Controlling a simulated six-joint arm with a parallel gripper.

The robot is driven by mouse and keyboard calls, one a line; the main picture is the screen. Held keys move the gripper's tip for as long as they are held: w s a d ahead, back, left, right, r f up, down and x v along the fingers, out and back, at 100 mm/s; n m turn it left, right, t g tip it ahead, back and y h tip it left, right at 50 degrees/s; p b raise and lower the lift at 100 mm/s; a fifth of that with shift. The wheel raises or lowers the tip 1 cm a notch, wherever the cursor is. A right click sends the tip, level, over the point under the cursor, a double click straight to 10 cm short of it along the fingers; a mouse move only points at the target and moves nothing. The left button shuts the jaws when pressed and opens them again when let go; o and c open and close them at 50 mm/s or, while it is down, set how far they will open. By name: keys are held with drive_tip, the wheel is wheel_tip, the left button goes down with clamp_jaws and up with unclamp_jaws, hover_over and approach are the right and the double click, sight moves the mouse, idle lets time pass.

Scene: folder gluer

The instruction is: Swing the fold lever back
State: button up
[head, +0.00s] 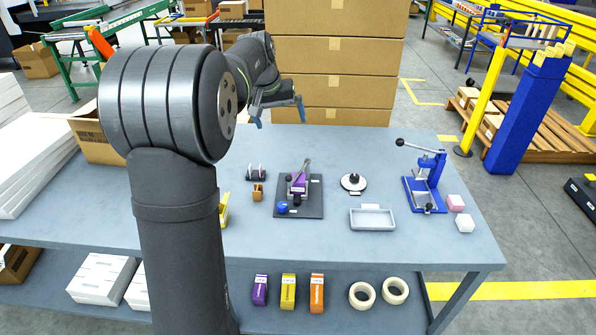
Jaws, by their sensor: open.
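A small fixture with a dark base plate (312,208) sits mid-table. It holds a purple block (298,184), and a grey lever (306,166) rises from it, tilted up to the right. A blue knob (282,208) is at its front left. At the right, a blue press (437,170) has a lever arm (418,146) ending in a black ball. No label tells which one is the fold lever. My gripper (279,112) is open and empty, with blue fingertips, above the table's back edge and apart from both levers.
Near the fixture are a brown block (257,192), a small dark rack (256,175), a round white stand (354,184) and a grey tray (372,219). Pink and white cubes (465,225) lie by the press. Stacked cartons (340,60) stand behind the table. The table front is clear.

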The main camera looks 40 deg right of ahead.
sight(289, 176)
drive_tip(key=shift+d+f, duration=0.15)
drive_tip(key=shift+f, duration=0.05)
drive_tip(key=c, duration=0.5)
drive_tip(key=f+y, duration=0.1)
drive_tip(key=d+f+y, duration=0.1)
drive_tip(key=f, duration=0.1)
drive_tip(key=f+g+y, duration=0.1)
drive_tip(key=f, duration=0.1)
drive_tip(key=shift+s+d+m, duration=0.3)
drive_tip(key=shift+s+d, duration=0.05)
drive_tip(key=c, duration=0.8)
drive_tip(key=shift+y, duration=0.4)
wheel_tip(289, 176, down, 18)
drive_tip(key=shift+s+r, duration=0.1)
drive_tip(key=shift+r, duration=0.05)
clamp_jaws()
